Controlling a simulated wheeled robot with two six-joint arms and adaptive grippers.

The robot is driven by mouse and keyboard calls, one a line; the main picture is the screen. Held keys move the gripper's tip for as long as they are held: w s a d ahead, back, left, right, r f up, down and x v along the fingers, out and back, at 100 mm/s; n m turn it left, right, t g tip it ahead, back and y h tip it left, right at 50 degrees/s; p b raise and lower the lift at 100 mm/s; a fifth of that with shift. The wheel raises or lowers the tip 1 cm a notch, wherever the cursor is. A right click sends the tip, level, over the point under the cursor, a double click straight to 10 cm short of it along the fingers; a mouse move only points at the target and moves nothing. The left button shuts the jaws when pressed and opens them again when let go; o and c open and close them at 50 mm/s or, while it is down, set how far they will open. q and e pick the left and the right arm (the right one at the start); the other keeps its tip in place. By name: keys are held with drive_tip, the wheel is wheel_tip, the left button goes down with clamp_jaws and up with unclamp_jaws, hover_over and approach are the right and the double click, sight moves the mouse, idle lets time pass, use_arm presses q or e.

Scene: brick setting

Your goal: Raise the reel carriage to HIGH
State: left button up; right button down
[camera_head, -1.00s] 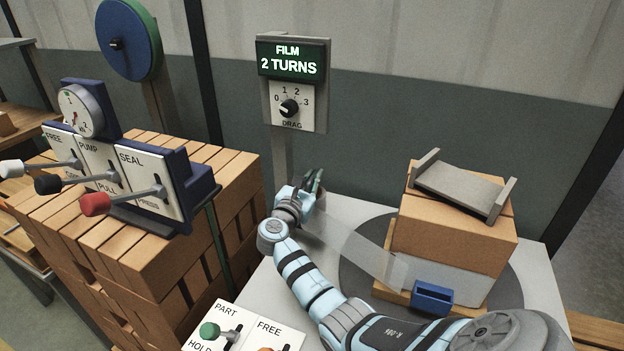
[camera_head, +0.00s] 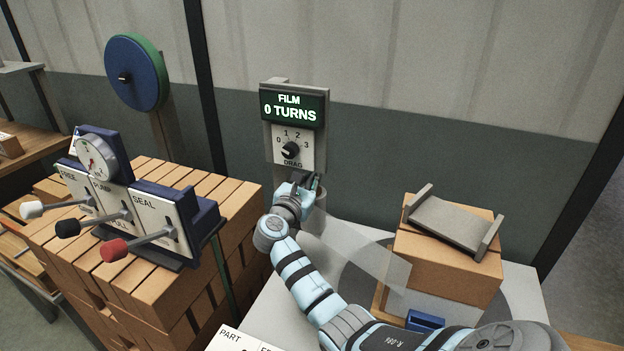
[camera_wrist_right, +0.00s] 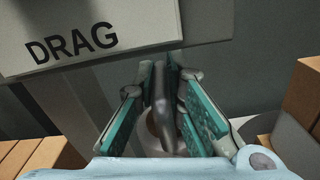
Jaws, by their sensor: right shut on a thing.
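The post (camera_head: 281,165) stands at the back, carrying the FILM sign (camera_head: 293,106) that reads "0 TURNS" and a DRAG dial (camera_head: 291,150). The reel carriage on this post is mostly hidden behind my right gripper (camera_head: 309,184); part of a pale grey roll (camera_head: 320,192) shows beside it. In the right wrist view my right gripper (camera_wrist_right: 165,95) is shut on a dark upright handle (camera_wrist_right: 160,105), just under the DRAG plate (camera_wrist_right: 95,35). I cannot read the carriage's height. My left gripper is not in view.
A translucent film strip (camera_head: 365,247) runs from near my gripper to a brick stack (camera_head: 447,262) with a grey channel piece (camera_head: 452,222) on top. At left, a lever panel (camera_head: 150,215) with white, black and red knobs stands by stacked bricks (camera_head: 150,305).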

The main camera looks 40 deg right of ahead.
drive_tip(key=shift+r, duration=0.25)
drive_tip(key=c, duration=2)
unclamp_jaws()
drive_tip(key=o, duration=0.3)
drive_tip(key=shift+w, duration=0.15)
drive_tip(key=shift+o, duration=0.2)
drive_tip(key=shift+w+a, duration=0.1)
drive_tip(key=shift+s+d, duration=0.2)
drive_tip(key=shift+s, duration=0.25)
drive_tip(key=shift+a+f, duration=0.1)
drive_tip(key=shift+a, duration=0.2)
drive_tip(key=v, duration=1.1)
drive_tip(key=shift+a, duration=0.2)
drive_tip(key=shift+s, duration=0.1)
